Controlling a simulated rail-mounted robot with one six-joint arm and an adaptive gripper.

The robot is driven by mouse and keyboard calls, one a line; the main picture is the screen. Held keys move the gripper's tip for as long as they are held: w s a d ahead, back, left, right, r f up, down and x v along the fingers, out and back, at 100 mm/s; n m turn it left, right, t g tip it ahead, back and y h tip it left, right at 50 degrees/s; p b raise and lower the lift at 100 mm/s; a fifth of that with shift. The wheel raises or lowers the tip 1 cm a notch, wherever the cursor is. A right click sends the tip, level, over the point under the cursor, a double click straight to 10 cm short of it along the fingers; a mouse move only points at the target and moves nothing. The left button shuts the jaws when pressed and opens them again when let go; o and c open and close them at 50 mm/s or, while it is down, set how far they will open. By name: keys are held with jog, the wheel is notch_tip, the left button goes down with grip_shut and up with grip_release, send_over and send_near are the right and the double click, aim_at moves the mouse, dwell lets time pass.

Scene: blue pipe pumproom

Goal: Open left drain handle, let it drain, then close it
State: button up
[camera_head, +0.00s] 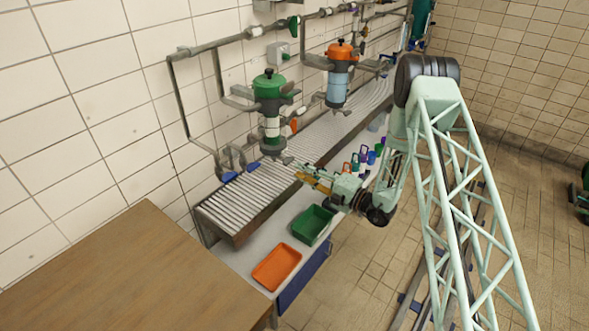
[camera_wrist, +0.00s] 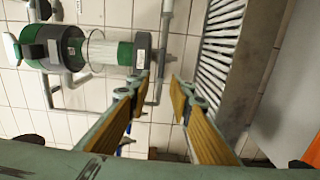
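The left filter unit (camera_head: 271,92) has a green top, a clear section and a grey outlet at its lower end, above the slatted rack. It shows sideways in the wrist view (camera_wrist: 60,45). The small grey drain handle (camera_head: 284,159) seems to be at that lower end; its exact turn is too small to tell. My gripper (camera_wrist: 160,77) is open and empty, its two yellow-padded fingers apart, with the grey lower end of the unit just beyond the left fingertip. In the head view my gripper (camera_head: 299,171) is close to the right of the outlet, apparently not touching.
A second unit with an orange top (camera_head: 340,50) hangs farther back. Below are the slatted metal rack (camera_head: 235,205), a green tray (camera_head: 312,224), an orange tray (camera_head: 276,266) and several small bottles (camera_head: 371,157). A wooden table (camera_head: 130,270) stands at front left.

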jog(key=shift+v, duration=2.25)
jog(key=shift+r, duration=0.1)
jog(key=s+a+r+n+g, duration=0.3)
jog(key=s+r+n, duration=0.25)
jog(key=r, duration=0.35)
jog(key=s+a+r+n+g, duration=0.3)
jog(key=s+r+n+g, duration=0.15)
jog(key=s+r, duration=0.35)
jog(key=s+a+r+n+g, duration=0.2)
jog(key=s+r+n, duration=0.35)
jog(key=r, duration=0.45)
jog(key=s+r+n+g+h, duration=0.25)
jog(key=s+r+n, duration=0.4)
jog(key=s, duration=0.35)
jog(key=s+d+r+n+h, duration=0.25)
jog(key=s+d+n, duration=0.2)
jog(key=s, duration=0.45)
jog(key=s+d+r+n+h, duration=0.2)
jog(key=s+d+n+h, duration=0.15)
jog(key=s+n, duration=0.35)
jog(key=s+d+r+n+t+h, duration=0.2)
jog(key=s+d+n+h, duration=0.1)
jog(key=s+d+n, duration=0.2)
jog(key=s+d+r+n+t+h, duration=0.2)
jog(key=s+d+n, duration=0.3)
jog(key=s+d, duration=0.4)
jog(key=shift+s+d+r+t+h+b, duration=0.15)
jog(key=shift+d+r+t+h+b, duration=0.45)
jog(key=shift+d, duration=1.05)
jog(key=shift+f, duration=0.2)
